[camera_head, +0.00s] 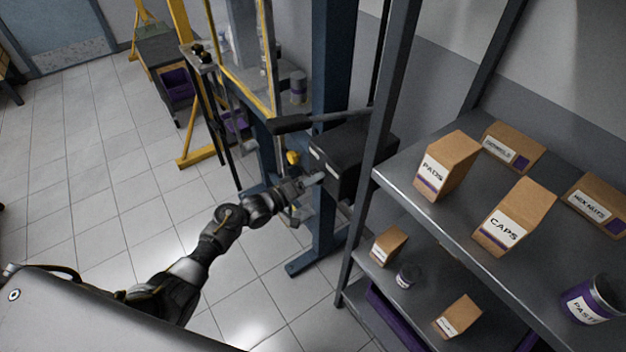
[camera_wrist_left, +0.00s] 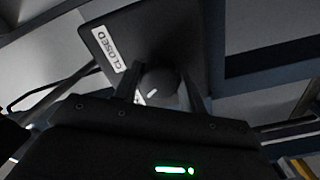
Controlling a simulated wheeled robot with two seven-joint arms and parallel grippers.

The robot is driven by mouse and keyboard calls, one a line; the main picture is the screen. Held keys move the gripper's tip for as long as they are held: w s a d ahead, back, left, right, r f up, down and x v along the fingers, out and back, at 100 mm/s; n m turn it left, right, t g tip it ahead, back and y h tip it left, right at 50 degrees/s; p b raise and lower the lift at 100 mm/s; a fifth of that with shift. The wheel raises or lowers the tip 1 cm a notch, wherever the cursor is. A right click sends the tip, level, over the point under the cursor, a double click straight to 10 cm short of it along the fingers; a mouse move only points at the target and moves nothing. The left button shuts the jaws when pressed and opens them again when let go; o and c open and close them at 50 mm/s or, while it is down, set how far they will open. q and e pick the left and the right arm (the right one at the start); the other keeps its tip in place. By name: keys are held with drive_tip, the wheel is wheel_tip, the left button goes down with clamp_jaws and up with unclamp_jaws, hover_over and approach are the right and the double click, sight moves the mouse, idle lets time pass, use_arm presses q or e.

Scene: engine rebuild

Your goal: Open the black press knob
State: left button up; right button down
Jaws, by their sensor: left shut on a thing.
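The black press knob (camera_wrist_left: 157,84) is a round dark knob with a short white mark, on a dark panel (camera_wrist_left: 105,32) with a white label reading "CLOSED". My left gripper (camera_wrist_left: 163,88) is shut on the knob, with one finger on each side of it in the left wrist view. In the head view my left arm reaches in from the left, and the left gripper (camera_head: 311,180) is at the side of the black box (camera_head: 352,155) on the blue press column. The knob is hidden there behind the gripper. My right gripper is not in view.
A grey shelf rack (camera_head: 400,178) with cardboard boxes, including a "CAPS" box (camera_head: 513,217), stands close on the right of the press. A black lever (camera_head: 325,118) sticks out above the black box. The tiled floor (camera_head: 90,190) at left is clear.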

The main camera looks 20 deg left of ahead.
use_arm(q)
drive_tip(key=o, duration=1)
drive_tip(key=shift+c, duration=0.2)
drive_tip(key=b+v, duration=0.2)
drive_tip(key=v, duration=0.9)
